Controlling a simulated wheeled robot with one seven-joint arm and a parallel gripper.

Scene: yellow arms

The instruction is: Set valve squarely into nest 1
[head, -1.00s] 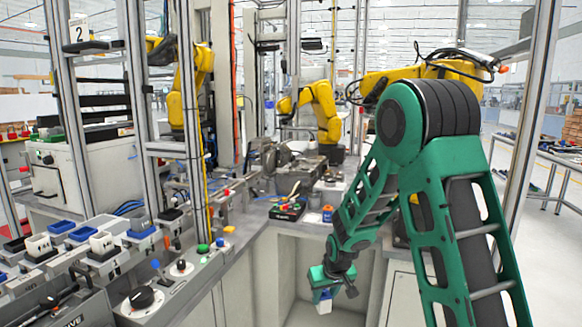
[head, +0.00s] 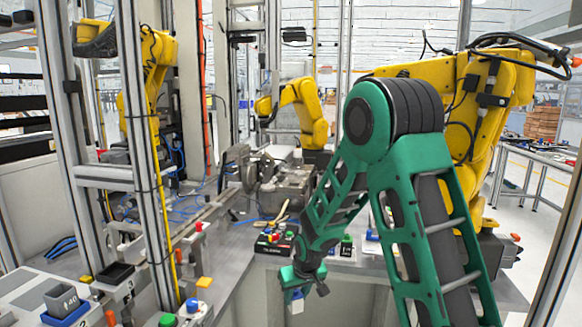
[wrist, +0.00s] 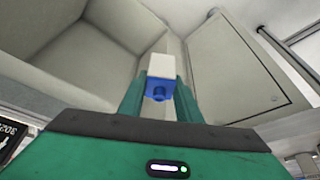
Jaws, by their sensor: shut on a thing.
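The valve (head: 297,305) is a small white block with blue on it. It hangs below my gripper (head: 296,289) in the lower middle of the head view. In the wrist view the valve's white body (wrist: 163,66) and blue port end (wrist: 159,90) sit between the two green fingers of my gripper (wrist: 160,82). My gripper is shut on it, in front of the grey counter and its open recess. I cannot pick out nest 1 in the current head view.
A grey block (head: 62,298) sits in a blue holder at lower left, beside a black tray (head: 113,273). Green and blue buttons stand near the counter edge. A tool tray (head: 276,241) lies on the counter. An aluminium post (head: 143,150) rises at left; yellow arms stand behind.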

